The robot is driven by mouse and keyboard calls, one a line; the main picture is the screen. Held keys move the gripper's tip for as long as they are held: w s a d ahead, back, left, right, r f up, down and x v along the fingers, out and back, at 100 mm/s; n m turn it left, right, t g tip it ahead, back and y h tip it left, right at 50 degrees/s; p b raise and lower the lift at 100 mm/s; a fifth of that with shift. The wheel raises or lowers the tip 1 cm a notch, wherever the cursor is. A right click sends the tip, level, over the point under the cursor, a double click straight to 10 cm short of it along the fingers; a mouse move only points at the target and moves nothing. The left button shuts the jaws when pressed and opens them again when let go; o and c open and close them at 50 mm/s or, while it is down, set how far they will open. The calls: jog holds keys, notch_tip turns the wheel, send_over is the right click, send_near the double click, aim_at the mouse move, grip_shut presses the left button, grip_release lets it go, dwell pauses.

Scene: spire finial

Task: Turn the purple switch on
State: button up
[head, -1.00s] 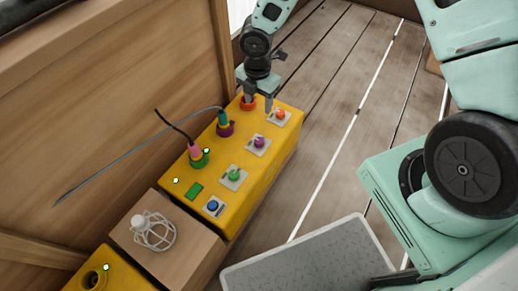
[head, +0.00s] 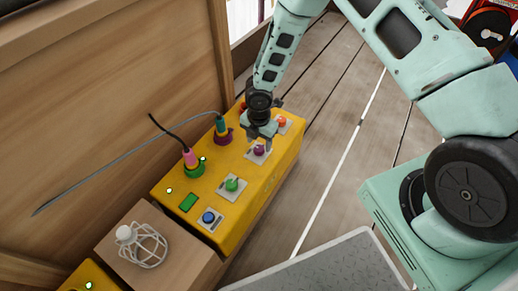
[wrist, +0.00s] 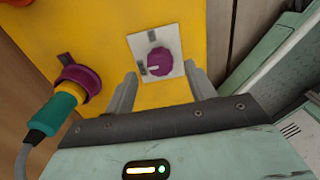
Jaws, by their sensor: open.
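The purple switch (head: 259,149) is a round knob on a pale square plate on top of the yellow box (head: 232,211). It also shows in the wrist view (wrist: 159,61), with a light mark on the knob. My gripper (head: 262,143) is right above it in the head view and partly covers its plate. In the wrist view, my gripper (wrist: 160,85) is open, with one finger on each side below the knob and nothing between them. I cannot tell whether a finger touches the plate.
Orange (head: 282,122), green (head: 232,184) and blue (head: 209,217) knobs share the box. A teal plug sits in a purple socket (head: 223,137), and a pink plug (head: 190,159) in a green one.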

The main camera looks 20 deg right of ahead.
aim_at(259, 150)
jog(key=shift+f+b, duration=0.3)
jog(key=shift+f, duration=1.05)
jog(key=shift+c, duration=0.3)
jog(key=c, duration=0.9)
